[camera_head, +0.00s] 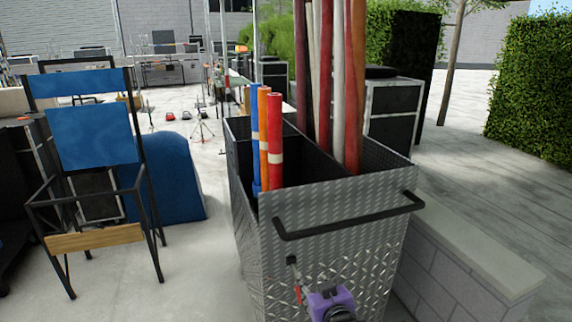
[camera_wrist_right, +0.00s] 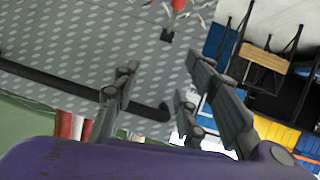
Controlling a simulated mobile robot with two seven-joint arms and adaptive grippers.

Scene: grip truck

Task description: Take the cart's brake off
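The cart (camera_head: 330,240) is a tall, diamond-plate metal bin, with a black push handle (camera_head: 345,222) across its near face. The brake lever, with a red grip (camera_head: 298,290) and a black mount (camera_head: 291,261), is on that face below the handle. My right gripper (camera_head: 338,310), with a purple body, is low in front of the face, just right of the lever. In the wrist view my right gripper (camera_wrist_right: 160,62) has its fingers spread with nothing between them. The red lever (camera_wrist_right: 179,5) is at that view's top edge, beyond the fingers. My left gripper is not in view.
The cart holds blue, orange and red tubes (camera_head: 268,145) and several taller poles (camera_head: 330,80). A blue folding chair (camera_head: 93,140) stands to the left. A low block wall (camera_head: 450,250) runs along the cart's right side. Floor between chair and cart is clear.

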